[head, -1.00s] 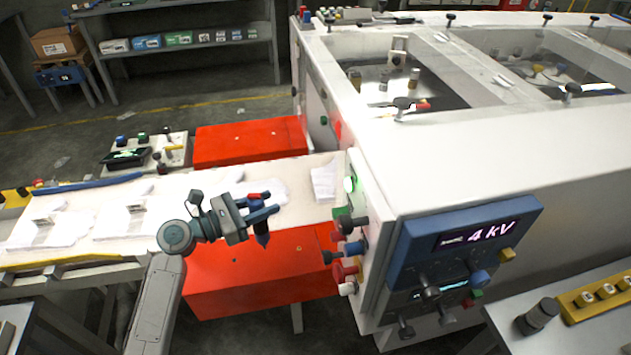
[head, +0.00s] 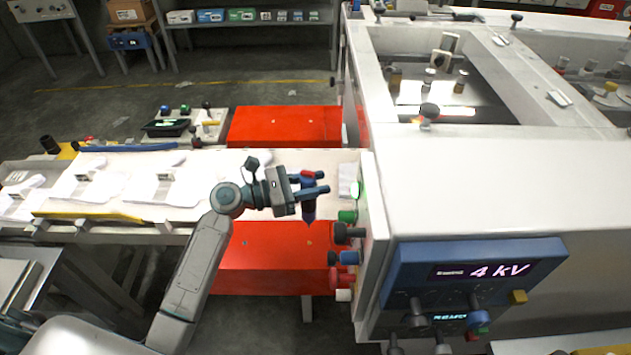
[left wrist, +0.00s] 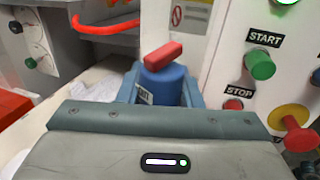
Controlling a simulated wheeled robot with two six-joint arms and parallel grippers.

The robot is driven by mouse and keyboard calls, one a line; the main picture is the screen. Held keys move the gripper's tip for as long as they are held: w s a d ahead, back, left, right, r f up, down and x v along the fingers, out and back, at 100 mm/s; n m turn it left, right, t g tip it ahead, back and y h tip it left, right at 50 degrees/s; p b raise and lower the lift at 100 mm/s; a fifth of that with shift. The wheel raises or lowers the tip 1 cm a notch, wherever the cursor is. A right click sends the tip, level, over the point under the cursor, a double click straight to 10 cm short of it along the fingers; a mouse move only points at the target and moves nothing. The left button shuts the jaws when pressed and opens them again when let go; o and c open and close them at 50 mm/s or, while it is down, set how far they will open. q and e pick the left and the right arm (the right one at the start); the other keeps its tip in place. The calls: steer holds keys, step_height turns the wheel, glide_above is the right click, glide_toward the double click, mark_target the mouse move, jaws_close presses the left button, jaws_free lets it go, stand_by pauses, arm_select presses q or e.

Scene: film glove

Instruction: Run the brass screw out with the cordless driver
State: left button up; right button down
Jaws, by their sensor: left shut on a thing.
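My left gripper (head: 318,183) is shut on the cordless driver (head: 308,208), a blue tool with a red piece on top. In the head view the driver hangs roughly upright, with its tapered tip down, in front of the red box and just left of the machine's knobbed side. In the left wrist view the blue driver body (left wrist: 165,88) and its red top stand between the fingers. I cannot make out the brass screw in either view. My right gripper is not in view.
Several knobs stick out near the driver. A conveyor (head: 140,205) carries white gloves at left. A red box (head: 265,262) sits below.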

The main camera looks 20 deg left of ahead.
mark_target(314, 203)
arm_select(q)
steer(key=shift+f+b, duration=0.4)
steer(key=shift+f, duration=0.1)
steer(key=shift+f+b, duration=0.35)
steer(key=shift+f, duration=0.35)
steer(key=shift+f+b, duration=0.7)
steer(key=shift+f, duration=1.3)
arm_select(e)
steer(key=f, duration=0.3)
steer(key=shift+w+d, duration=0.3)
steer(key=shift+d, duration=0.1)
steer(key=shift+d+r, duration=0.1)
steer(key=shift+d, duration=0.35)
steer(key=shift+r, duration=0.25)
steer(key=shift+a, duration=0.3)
arm_select(q)
steer(key=shift+f+p, duration=0.1)
steer(key=shift+p, duration=0.3)
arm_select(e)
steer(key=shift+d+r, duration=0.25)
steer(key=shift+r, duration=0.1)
